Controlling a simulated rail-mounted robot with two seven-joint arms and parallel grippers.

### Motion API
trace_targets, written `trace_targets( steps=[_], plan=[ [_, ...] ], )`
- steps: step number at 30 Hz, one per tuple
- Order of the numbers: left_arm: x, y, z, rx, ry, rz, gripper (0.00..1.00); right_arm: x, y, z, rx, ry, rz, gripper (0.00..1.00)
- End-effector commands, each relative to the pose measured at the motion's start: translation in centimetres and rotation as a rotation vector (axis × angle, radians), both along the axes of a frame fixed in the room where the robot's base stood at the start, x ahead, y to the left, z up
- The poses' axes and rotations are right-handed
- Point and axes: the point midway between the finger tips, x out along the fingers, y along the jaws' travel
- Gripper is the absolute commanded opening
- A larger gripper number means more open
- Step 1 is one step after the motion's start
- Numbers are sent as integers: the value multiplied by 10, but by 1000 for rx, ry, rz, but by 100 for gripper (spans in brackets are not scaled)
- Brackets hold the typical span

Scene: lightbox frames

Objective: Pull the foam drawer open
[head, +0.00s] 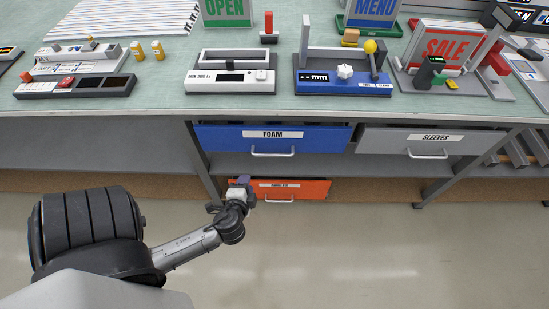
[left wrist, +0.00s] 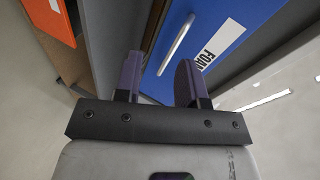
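The foam drawer (head: 272,138) is the blue one under the bench, with a white FOAM label and a light bar handle (head: 273,153). It looks shut. In the left wrist view the blue front (left wrist: 215,35) and its handle (left wrist: 176,44) lie ahead of the fingers. My left gripper (head: 243,182) is below and left of the handle, in front of the orange drawer's left end. In the left wrist view my left gripper (left wrist: 158,78) has its two purple fingers apart with nothing between them, short of the handle. My right gripper is not in view.
A grey SLEEVES drawer (head: 428,143) is to the right. An orange drawer (head: 290,189) is lower down. A table leg (head: 203,160) stands left of the foam drawer. The bench top (head: 150,97) carries several devices and signs. The floor in front is clear.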

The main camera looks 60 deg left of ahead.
Motion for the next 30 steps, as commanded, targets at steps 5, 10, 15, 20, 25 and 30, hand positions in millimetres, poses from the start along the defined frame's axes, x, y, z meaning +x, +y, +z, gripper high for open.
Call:
trace_targets(
  steps=[5,10,15,20,25,30],
  plan=[
    [22,-12,18,174,-40,-188,37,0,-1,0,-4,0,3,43],
    [31,-20,22,199,-55,-263,37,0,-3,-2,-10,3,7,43],
    [46,-11,18,206,-56,-272,37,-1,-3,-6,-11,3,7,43],
    [70,6,12,206,-55,-273,37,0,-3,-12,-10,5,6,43],
    [95,24,6,204,-55,-270,37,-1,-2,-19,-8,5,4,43],
    [117,40,1,204,-55,-270,37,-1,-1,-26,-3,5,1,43]
  ],
)
